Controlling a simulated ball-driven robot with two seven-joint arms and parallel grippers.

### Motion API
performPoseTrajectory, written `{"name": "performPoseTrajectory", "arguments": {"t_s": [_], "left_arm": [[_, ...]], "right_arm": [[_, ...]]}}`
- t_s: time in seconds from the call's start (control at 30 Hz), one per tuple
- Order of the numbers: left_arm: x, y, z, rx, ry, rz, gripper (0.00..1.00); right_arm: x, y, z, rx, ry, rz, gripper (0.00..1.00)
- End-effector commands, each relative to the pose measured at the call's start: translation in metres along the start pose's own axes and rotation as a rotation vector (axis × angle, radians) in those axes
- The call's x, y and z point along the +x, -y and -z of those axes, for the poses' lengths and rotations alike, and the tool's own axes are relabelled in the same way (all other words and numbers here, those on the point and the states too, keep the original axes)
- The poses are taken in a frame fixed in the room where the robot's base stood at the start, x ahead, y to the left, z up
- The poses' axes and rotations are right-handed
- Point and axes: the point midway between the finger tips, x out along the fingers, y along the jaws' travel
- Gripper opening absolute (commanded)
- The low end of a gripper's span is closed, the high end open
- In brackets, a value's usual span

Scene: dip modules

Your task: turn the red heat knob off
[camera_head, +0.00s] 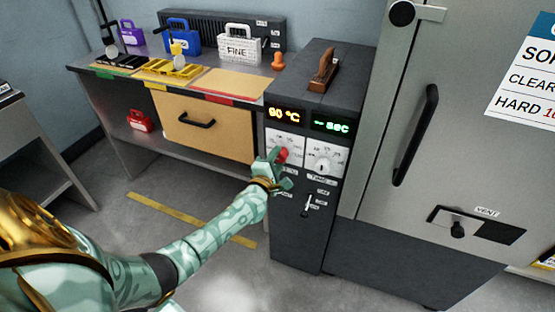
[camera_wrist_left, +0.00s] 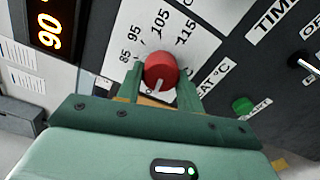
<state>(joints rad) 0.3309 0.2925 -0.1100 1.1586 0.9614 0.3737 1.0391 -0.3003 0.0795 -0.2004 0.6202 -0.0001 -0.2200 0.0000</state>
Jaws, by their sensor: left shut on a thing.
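The red heat knob (camera_head: 283,155) is on the front of the dark control cabinet (camera_head: 317,95), on a white dial plate. In the left wrist view the red knob (camera_wrist_left: 160,72) sits between my fingers, with dial marks 85, 95, 105 and 115 around it. Its white pointer line faces down toward my palm. My left gripper (camera_head: 279,168) is shut on the knob; it also shows in the left wrist view (camera_wrist_left: 160,88). The display (camera_head: 284,115) above reads 90 °C. My right gripper is not in view.
A white timer dial (camera_head: 325,160) is right of the knob, under a green display (camera_head: 331,125) reading "-- sec". A green button (camera_wrist_left: 243,104) is near my fingers. A large grey door with a handle (camera_head: 415,135) stands right. A workbench with a wooden drawer (camera_head: 205,125) stands left.

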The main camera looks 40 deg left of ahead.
Motion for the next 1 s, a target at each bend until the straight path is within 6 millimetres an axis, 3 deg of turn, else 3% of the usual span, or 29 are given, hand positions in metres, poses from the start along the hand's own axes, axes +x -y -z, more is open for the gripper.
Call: {"name": "performPoseTrajectory", "arguments": {"t_s": [0.27,0.3,0.37,0.73,0.87,1.0], "left_arm": [[-0.001,0.001,0.001,-0.004,-0.002,0.002,0.14],[-0.001,0.001,0.001,-0.004,-0.001,0.002,0.48],[-0.001,0.001,0.001,-0.003,-0.001,0.002,0.59],[-0.008,-0.001,0.0,-0.001,-0.001,0.001,0.59],[-0.032,-0.003,-0.001,-0.001,0.0,0.001,0.59],[-0.071,-0.004,-0.001,-0.002,0.0,0.002,0.59]], "right_arm": [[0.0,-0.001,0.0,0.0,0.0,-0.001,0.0],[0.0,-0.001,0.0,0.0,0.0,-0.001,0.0],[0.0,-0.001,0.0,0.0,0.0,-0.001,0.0],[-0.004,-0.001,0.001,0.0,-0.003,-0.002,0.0],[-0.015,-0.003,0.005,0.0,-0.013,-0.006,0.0],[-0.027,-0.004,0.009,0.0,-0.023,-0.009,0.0]]}}
